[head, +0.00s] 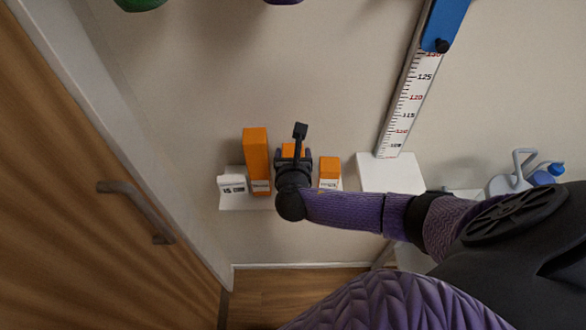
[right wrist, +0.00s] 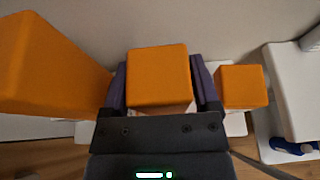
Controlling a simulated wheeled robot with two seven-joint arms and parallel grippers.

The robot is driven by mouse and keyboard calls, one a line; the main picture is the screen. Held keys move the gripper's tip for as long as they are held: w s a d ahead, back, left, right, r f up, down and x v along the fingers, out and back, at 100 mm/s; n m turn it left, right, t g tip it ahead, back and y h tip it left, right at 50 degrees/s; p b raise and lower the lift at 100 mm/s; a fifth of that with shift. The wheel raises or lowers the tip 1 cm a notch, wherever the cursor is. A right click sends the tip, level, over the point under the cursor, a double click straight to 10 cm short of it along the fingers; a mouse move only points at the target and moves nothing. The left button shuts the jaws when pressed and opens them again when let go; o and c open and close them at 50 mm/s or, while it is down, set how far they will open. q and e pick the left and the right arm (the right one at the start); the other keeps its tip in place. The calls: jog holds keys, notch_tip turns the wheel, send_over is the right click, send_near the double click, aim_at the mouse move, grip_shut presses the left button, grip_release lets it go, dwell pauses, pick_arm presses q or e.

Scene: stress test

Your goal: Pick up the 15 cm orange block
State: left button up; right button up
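Three orange blocks of different heights stand in a row at the low shelf (head: 238,203). The tall left block (head: 256,153) also fills the left of the right wrist view (right wrist: 50,70). The short right block (head: 329,168) also shows there (right wrist: 240,86). The middle block (right wrist: 158,77) is mostly hidden by my right gripper (head: 297,153) in the head view. The labels on the blocks are too small to read. My left gripper is not in view.
A vertical ruler (head: 406,102) with a blue top rises from a white box (head: 390,172) at the right. A wooden door (head: 90,190) with a handle is at the left. Blue-grey items (head: 525,178) sit far right.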

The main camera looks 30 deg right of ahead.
grip_shut()
dwell(0.3)
